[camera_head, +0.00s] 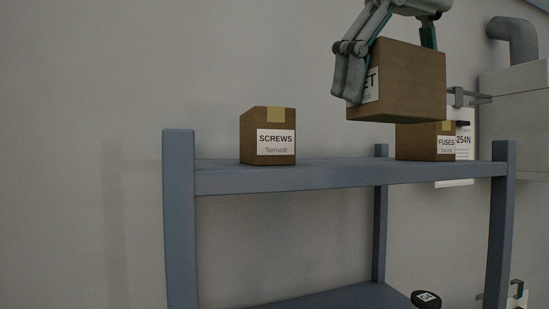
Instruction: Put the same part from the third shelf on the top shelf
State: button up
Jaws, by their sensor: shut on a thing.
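My gripper (387,65) is shut on a brown cardboard box (405,85) and holds it in the air above the right part of the top shelf (335,172). A box labelled "SCREWS Tarnvolt" (260,121) stands on the left part of the top shelf. A box labelled "FUSES" (415,142) stands on the right part, its upper side partly hidden behind the held box. The third shelf cannot be made out in this view.
The blue-grey rack has posts at left (180,220) and right (501,220). A lower shelf (340,297) shows at the bottom, with a dark round object (426,299) near its right. The top shelf is clear between the two boxes. A grey cabinet with a pipe (514,30) is at right.

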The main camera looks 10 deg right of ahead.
jog(key=w+p, duration=0.1)
jog(key=w, duration=0.4)
jog(key=w+f+p, duration=0.1)
jog(key=w, duration=0.4)
jog(key=w+a+p, duration=0.1)
jog(key=w, duration=0.5)
jog(key=shift+f, duration=0.25)
jog(key=shift+s+f+p, duration=0.1)
jog(key=shift+f+p, duration=0.3)
jog(key=shift+f, duration=0.35)
jog(key=shift+f+p, duration=0.35)
jog(key=shift+f, duration=0.65)
jog(key=shift+f, duration=0.1)
jog(key=o, duration=1.5)
jog(key=shift+r, duration=0.55)
jog(key=shift+b+v, duration=0.35)
jog(key=shift+v, duration=2.95)
